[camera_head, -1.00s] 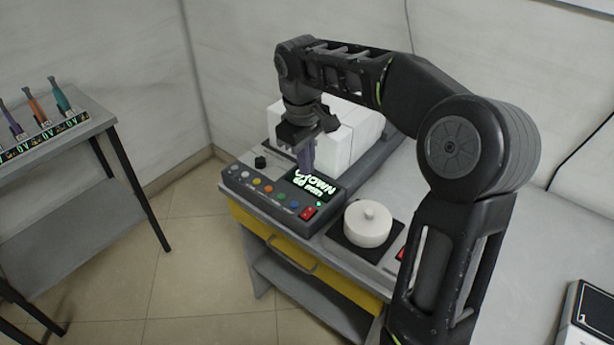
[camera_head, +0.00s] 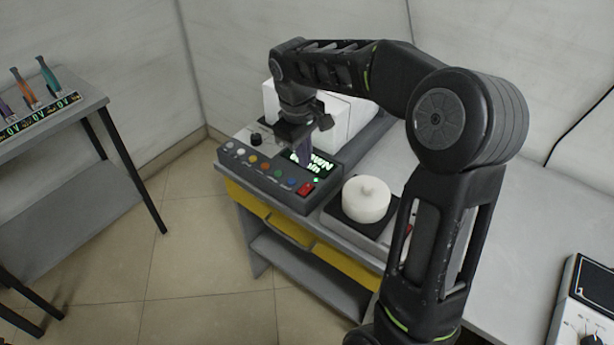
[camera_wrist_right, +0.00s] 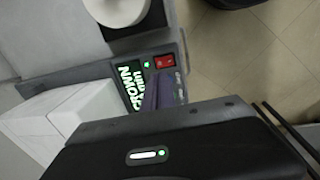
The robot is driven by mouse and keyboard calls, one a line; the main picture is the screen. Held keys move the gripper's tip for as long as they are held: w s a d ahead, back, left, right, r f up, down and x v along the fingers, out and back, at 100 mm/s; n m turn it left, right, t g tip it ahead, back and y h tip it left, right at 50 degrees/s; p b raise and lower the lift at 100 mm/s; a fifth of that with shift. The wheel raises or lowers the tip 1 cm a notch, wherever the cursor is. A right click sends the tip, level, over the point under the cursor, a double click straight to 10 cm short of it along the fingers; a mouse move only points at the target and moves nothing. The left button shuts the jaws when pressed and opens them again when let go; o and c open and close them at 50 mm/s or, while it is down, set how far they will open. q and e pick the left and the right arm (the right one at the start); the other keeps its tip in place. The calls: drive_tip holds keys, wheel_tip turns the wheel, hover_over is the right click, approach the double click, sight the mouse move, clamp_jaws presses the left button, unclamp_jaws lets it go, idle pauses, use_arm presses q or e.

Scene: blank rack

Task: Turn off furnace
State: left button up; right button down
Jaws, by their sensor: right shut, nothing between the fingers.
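The furnace is a white block (camera_head: 338,122) with a dark grey control panel (camera_head: 235,170) at its front. The panel has a lit green display (camera_head: 322,166), several coloured buttons and a red switch (camera_head: 305,188) at its right end. The switch (camera_wrist_right: 165,62) also shows in the right wrist view, beside a small lit green light (camera_wrist_right: 146,65). My right gripper (camera_head: 308,162) is shut and empty, its purple fingers pointing down over the panel and hiding part of the display. In the right wrist view its fingertips (camera_wrist_right: 163,82) appear close to the switch; contact cannot be told. My left gripper is out of view.
A white round lidded pot (camera_head: 366,200) on a dark plate stands just right of the panel. A side table (camera_head: 90,118) with several coloured pipettes is at the left. The worktop (camera_head: 510,225) at the right is mostly clear, with another device (camera_head: 583,310) at its corner.

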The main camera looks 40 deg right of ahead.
sight(308, 186)
drive_tip(key=f, duration=0.4)
drive_tip(key=d+f+p, duration=0.1)
drive_tip(key=f, duration=0.2)
drive_tip(key=shift+w+f, duration=0.1)
drive_tip(key=shift+f, duration=0.45)
drive_tip(key=shift+f, duration=0.1)
